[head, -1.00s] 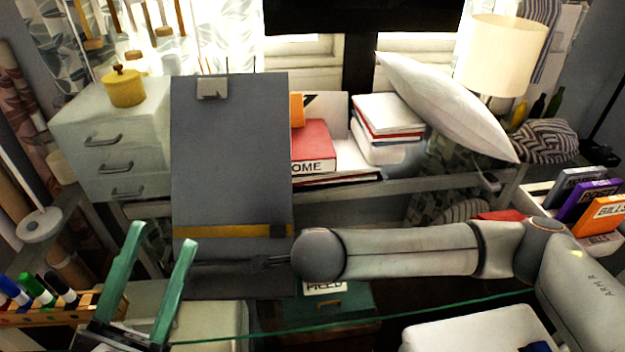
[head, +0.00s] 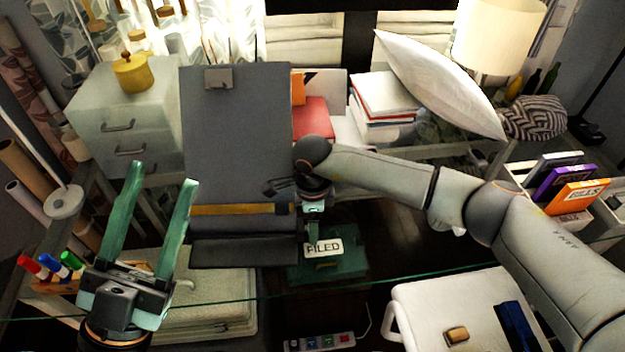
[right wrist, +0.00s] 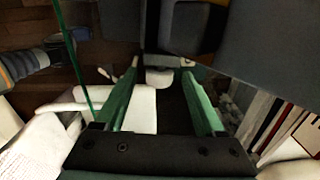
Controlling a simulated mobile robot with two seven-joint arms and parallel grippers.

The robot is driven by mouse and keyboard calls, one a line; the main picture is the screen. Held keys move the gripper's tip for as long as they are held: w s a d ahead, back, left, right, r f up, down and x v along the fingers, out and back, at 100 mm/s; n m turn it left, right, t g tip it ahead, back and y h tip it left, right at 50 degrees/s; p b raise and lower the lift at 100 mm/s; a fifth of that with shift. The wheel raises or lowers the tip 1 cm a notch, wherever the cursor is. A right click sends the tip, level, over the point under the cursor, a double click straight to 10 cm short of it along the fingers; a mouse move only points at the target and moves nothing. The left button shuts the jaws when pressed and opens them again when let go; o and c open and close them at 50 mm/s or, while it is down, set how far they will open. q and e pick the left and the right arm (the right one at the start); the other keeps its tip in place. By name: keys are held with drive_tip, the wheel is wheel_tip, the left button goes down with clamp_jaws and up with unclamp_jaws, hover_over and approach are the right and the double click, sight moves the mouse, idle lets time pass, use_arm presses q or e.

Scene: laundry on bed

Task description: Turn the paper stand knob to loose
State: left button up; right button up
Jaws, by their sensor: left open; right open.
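The paper stand (head: 236,130) is a tall dark grey board with a clip at its top, a yellow band low down and a ledge at its foot. It also fills the upper right of the right wrist view (right wrist: 280,50). I cannot clearly make out its knob; my right wrist covers the stand's lower right edge. My right gripper (head: 312,245) points down just right of that edge, mostly hidden by its own arm. In the right wrist view its green fingers (right wrist: 161,72) are apart with nothing gripped. My left gripper (head: 165,175) is open and empty, in front and left of the stand.
A green box labelled FILED (head: 328,262) lies below my right gripper. Books (head: 385,95) and a white pillow (head: 440,85) are behind my right arm. Marker pens (head: 48,264) stand at the left. A glass edge (head: 400,281) crosses the front, above a white bin (head: 425,300).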

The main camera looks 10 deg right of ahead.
wheel_tip(320, 180, up, 12)
drive_tip(key=b, duration=0.1)
drive_tip(key=shift+s+r, duration=0.25)
